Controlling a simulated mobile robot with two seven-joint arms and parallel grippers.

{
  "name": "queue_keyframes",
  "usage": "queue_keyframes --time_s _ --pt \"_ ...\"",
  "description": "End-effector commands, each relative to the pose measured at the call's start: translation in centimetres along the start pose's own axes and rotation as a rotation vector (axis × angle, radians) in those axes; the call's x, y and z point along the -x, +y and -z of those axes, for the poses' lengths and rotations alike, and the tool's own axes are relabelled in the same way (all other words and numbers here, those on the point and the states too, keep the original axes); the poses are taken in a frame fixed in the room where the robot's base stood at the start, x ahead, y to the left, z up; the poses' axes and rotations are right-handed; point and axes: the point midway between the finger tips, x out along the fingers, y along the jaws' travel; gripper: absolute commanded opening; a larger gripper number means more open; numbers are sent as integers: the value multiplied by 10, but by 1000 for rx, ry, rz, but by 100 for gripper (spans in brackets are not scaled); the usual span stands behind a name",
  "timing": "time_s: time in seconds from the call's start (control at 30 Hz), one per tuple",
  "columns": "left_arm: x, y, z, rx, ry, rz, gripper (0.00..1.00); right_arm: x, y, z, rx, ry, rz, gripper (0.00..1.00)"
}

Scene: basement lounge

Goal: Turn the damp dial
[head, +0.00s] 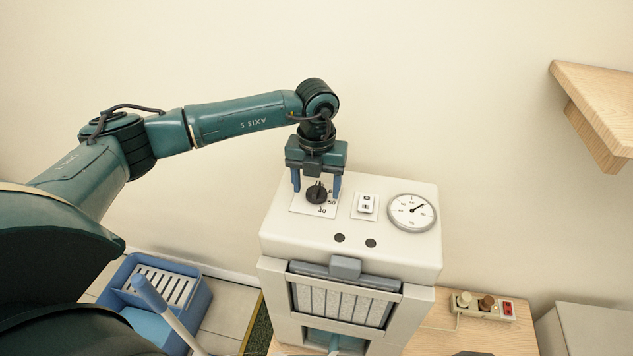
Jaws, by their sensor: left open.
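The damp dial is a black knob (316,192) on a white plate with printed numbers (327,211), on the top of a white dehumidifier-like unit (285,238). My left gripper (316,187) points down over the dial. Its two blue fingers are open, one on each side of the knob. I cannot tell whether they touch it.
A white switch (366,204) and a round gauge (411,212) sit right of the dial. The unit stands on a wooden surface (437,330) with a socket strip (483,306). A blue bucket (196,312) is lower left; a wooden shelf (598,90) is upper right.

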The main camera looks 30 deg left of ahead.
Motion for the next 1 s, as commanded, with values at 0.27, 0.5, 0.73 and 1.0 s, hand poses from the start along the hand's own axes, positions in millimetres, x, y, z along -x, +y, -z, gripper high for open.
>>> queue_keyframes --time_s 0.27,0.5,0.73,1.0 --pt "-2 0 0 -1 0 0 64 -1 1 3 -1 6 -2 0" --pt "-2 0 0 -1 0 0 46 0 0 4 -1 9 -1 0" --pt "-2 0 0 -1 0 0 27 0 -1 5 -1 10 2 0" --pt "-2 0 0 -10 -1 1 20 0 -1 4 5 9 5 0"
